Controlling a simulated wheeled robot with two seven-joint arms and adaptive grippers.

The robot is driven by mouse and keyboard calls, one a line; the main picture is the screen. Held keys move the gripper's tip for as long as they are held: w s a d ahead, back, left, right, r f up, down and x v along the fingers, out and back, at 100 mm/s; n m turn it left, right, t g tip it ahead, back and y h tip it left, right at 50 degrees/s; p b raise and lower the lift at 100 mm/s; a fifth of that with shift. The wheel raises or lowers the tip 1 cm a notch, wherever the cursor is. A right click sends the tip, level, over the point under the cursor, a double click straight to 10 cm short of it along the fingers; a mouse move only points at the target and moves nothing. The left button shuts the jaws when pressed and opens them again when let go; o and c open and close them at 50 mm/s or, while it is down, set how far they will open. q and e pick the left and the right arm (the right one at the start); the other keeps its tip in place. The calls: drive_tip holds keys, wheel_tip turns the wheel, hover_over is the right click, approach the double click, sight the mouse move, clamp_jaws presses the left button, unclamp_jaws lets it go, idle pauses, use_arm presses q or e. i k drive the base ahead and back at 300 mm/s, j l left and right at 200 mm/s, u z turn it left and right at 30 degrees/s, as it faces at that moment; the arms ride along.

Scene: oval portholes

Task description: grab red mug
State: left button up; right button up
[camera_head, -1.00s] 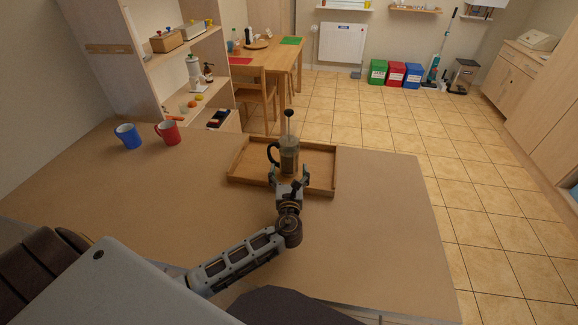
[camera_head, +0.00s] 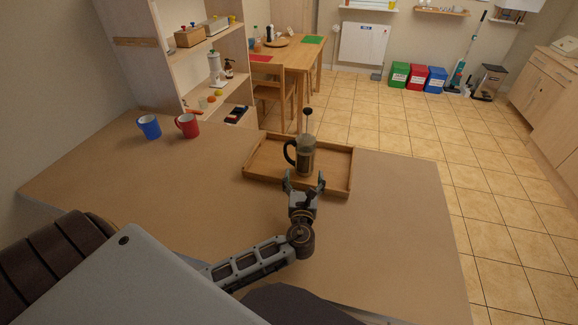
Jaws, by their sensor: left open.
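The red mug (camera_head: 188,126) stands upright at the back left of the table, just right of a blue mug (camera_head: 149,127), with a small gap between them. My left gripper (camera_head: 304,178) is open and empty. Its fingers point away from me, just in front of a French press (camera_head: 306,158) that stands on a wooden tray (camera_head: 262,172). The red mug is well to the left of my left gripper and farther back. My right gripper is not in view.
The brown table (camera_head: 180,195) is clear between the mugs and the tray. A shelf unit (camera_head: 215,95) stands behind the mugs. A wooden chair (camera_head: 270,95) and dining table are beyond. Tiled floor lies to the right.

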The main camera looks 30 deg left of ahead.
sight(188, 124)
drive_tip(key=u, duration=1.85)
